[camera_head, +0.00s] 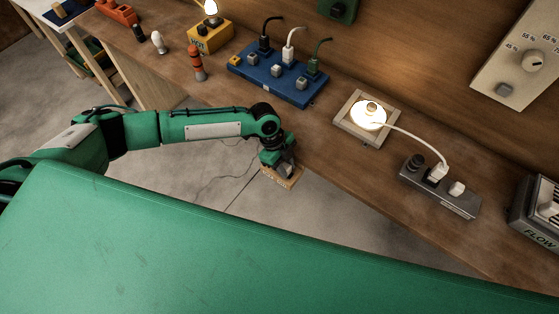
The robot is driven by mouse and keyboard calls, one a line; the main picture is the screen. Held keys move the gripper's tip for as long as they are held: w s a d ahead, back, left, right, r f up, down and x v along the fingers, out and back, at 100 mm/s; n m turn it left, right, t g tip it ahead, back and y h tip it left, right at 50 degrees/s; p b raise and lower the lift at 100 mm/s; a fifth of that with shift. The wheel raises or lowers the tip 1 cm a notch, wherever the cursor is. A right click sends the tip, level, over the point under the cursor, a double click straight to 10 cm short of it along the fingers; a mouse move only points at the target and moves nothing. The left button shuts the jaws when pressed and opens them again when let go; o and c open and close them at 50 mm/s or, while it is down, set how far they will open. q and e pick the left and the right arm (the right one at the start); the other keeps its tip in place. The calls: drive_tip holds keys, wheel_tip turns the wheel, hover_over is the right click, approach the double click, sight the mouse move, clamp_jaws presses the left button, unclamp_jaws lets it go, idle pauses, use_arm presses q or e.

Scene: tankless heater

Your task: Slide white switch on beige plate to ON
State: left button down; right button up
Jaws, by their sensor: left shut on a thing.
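A small beige plate (284,184) with dark lettering is at the bench's front edge, mostly covered by my left gripper. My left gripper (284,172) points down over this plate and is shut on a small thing. The jaws hide what they hold; it is at the place of the white switch, which I cannot make out separately. I cannot read the lettering or the switch's position. My right gripper is not in view.
Behind on the wooden bench (345,178) are a blue power strip (262,82) with plugs, a lit round lamp (368,114) and a grey socket box (455,200). A cream dial panel (510,72) is at upper right. The bench between gripper and lamp is clear.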

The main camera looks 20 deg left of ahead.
use_arm(q)
drive_tip(key=c, duration=1.4)
unclamp_jaws()
drive_tip(key=shift+d, duration=0.3)
drive_tip(key=shift+a+r, duration=0.2)
drive_tip(key=shift+r, duration=0.05)
drive_tip(key=b+v, duration=0.2)
drive_tip(key=v, duration=1.1)
drive_tip(key=shift+b, duration=0.4)
drive_tip(key=shift+r, duration=0.15)
